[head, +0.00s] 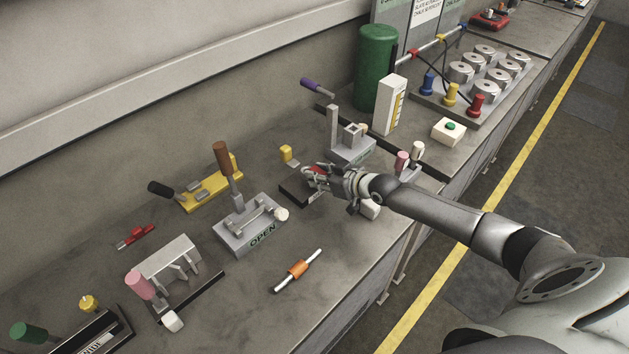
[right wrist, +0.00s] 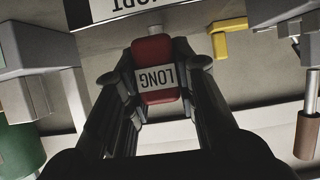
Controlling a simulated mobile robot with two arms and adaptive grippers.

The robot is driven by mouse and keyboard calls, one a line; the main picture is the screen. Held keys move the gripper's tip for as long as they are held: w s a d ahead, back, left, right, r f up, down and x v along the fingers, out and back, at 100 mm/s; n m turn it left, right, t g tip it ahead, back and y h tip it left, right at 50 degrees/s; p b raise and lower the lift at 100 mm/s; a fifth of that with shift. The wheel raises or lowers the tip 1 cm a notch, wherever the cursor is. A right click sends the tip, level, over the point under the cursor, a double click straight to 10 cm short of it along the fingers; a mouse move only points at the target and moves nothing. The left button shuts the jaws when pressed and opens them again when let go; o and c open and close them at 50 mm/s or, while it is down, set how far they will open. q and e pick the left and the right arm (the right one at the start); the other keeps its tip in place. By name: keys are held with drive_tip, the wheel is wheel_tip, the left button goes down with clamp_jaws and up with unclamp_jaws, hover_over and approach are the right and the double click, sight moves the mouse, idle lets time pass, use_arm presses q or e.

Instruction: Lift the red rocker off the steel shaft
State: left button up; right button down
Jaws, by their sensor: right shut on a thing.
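The red rocker (right wrist: 152,52) carries a white label reading LONG and lies between the two dark fingers of my right gripper (right wrist: 155,80) in the right wrist view. The gripper is shut on it. In the head view my right gripper (head: 318,178) reaches in from the right to the middle of the bench, and a bit of the red rocker (head: 318,169) shows at its fingers, over a dark base (head: 295,193). I cannot make out the steel shaft under the rocker, nor whether the rocker still touches it. My left gripper is not in view.
A grey OPEN fixture (head: 240,236) with a brown-handled lever stands left of the gripper. A grey fixture (head: 352,152) with a purple-handled lever stands close behind it. An orange piece on a rod (head: 298,269) lies in front. The bench's front edge is at right.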

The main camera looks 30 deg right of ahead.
sight(320, 172)
drive_tip(key=shift+r+p, duration=2.55)
drive_tip(key=shift+r, duration=0.6)
drive_tip(key=shift+f, duration=0.1)
